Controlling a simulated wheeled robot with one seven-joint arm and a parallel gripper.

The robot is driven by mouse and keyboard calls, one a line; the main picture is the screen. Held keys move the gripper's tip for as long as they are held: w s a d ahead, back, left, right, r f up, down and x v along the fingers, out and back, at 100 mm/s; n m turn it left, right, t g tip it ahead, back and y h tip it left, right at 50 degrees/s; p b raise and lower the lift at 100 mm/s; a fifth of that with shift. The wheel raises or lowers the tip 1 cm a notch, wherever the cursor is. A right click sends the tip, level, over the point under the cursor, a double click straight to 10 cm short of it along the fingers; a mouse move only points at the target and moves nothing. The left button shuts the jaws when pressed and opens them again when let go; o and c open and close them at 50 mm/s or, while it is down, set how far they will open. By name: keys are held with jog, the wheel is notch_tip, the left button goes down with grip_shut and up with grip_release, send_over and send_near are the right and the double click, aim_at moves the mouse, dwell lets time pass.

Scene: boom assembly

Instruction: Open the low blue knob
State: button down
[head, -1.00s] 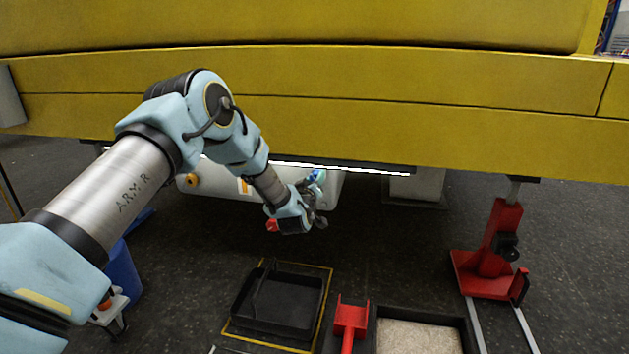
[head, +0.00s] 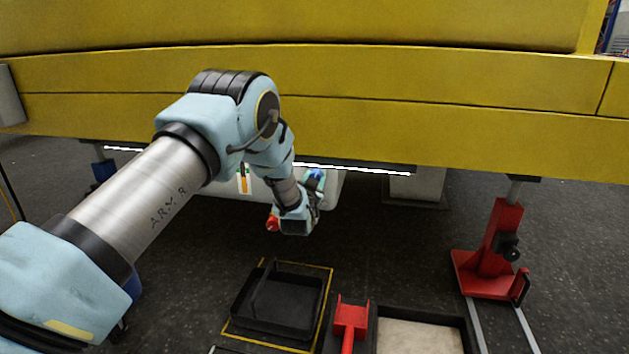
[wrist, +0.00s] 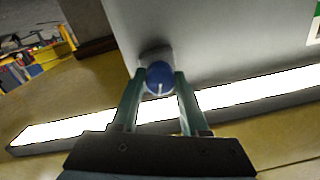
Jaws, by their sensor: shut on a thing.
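The low blue knob (wrist: 160,78) sits on a pale grey housing (wrist: 215,40) in the wrist view, with a small white mark on its face. My gripper (wrist: 160,88) has one finger on each side of the knob and is shut on it. In the head view my gripper (head: 312,185) is under the yellow boom, at the right end of the pale housing (head: 335,185). The blue of the knob (head: 316,173) shows there, partly hidden by the gripper.
The yellow boom (head: 400,80) spans the view above my arm, with a bright light strip (head: 360,170) along its underside. A red jack stand (head: 490,260) is at right. A black tray (head: 285,300), a red scoop (head: 350,318) and a grit-filled box (head: 420,335) lie on the floor.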

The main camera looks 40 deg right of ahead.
jog(key=shift+f+m, duration=0.1)
jog(key=shift+m, duration=0.7)
jog(key=shift+c, duration=2.1)
grip_release()
jog(key=p+v, duration=0.2)
jog(key=v, duration=0.9)
jog(key=shift+w, duration=0.1)
